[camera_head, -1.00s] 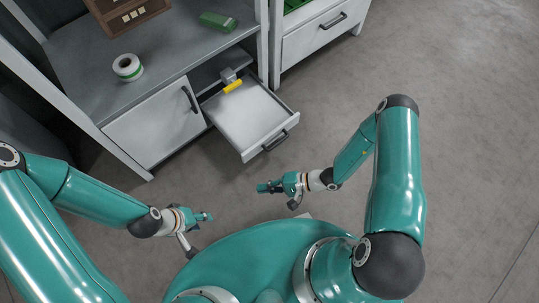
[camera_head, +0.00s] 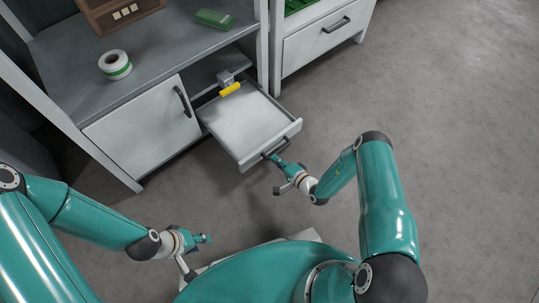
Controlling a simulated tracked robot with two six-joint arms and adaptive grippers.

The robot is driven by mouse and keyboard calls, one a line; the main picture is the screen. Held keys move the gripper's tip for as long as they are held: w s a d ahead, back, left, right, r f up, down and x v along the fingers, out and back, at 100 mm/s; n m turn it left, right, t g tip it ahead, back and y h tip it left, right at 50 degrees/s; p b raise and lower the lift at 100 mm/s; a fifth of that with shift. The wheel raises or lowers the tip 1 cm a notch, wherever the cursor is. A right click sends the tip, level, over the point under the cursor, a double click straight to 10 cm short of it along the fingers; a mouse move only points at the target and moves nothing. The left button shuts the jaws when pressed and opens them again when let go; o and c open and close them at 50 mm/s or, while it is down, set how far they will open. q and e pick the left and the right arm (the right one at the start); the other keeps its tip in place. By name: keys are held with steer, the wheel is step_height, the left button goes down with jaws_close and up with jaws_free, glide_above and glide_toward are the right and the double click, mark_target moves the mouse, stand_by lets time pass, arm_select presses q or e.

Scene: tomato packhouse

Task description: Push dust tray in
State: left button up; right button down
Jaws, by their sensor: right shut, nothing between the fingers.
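The dust tray (camera_head: 245,122) is a light grey drawer pulled out of the cabinet, with a dark handle on its front panel (camera_head: 286,140). My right gripper (camera_head: 277,163) is shut and empty, with its tip at the handle on the drawer's front; I cannot tell whether it touches. My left gripper (camera_head: 203,239) is low at the left, well away from the drawer. Its fingers are too small to tell open from shut.
A yellow-handled tool (camera_head: 230,89) sits at the back of the drawer. A closed cabinet door (camera_head: 145,130) is left of it. On the bench top are a tape roll (camera_head: 115,65), a green box (camera_head: 214,19) and a brown crate (camera_head: 117,12). Another cabinet (camera_head: 322,36) stands right. Floor is clear at right.

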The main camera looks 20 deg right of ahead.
mark_target(264, 149)
steer(key=w, duration=0.1)
steer(key=w+a, duration=0.1)
steer(key=w+b, duration=0.1)
steer(key=w, duration=0.1)
steer(key=shift+a, duration=0.25)
steer(key=shift+w, duration=0.1)
